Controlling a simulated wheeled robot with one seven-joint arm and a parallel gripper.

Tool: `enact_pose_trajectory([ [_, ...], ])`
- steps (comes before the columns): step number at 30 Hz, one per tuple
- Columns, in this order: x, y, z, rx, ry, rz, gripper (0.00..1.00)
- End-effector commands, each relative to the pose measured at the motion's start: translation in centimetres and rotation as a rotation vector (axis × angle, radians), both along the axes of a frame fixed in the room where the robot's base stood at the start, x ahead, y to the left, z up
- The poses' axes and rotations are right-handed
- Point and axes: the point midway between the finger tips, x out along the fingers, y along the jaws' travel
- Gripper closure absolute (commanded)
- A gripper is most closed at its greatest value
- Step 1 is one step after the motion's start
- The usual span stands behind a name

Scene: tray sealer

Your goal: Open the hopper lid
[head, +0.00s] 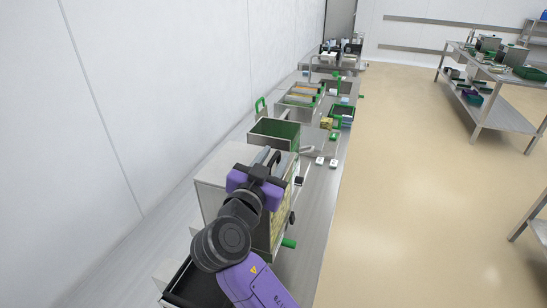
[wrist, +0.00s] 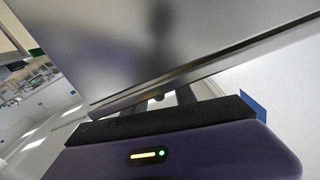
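My gripper (head: 269,157) reaches over the top of the near steel machine (head: 213,184) in the head view. Its two dark fingers are apart, and I see nothing clamped between them. In the wrist view a broad, smooth metal panel (wrist: 200,35), which looks like the hopper lid, fills the upper middle. My gripper (wrist: 165,98) is close under the panel's lower edge, and the fingertips are partly hidden behind it. I cannot tell whether they touch. In the head view my gripper and arm cover much of the machine's top, so the lid is not clear there.
A green-lined open box (head: 276,130) stands just beyond the gripper. A long steel bench (head: 316,205) runs along the white wall, with green-handled equipment and trays further back. Another steel table (head: 505,118) stands at the right. The beige floor between is clear.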

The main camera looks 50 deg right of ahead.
Motion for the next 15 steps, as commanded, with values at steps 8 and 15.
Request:
enact_pose_trajectory([
  [8,0.01,0.03,0.01,0.000,0.000,0.000,1.00],
  [15,0.05,0.08,0.04,0.000,-0.001,0.002,1.00],
])
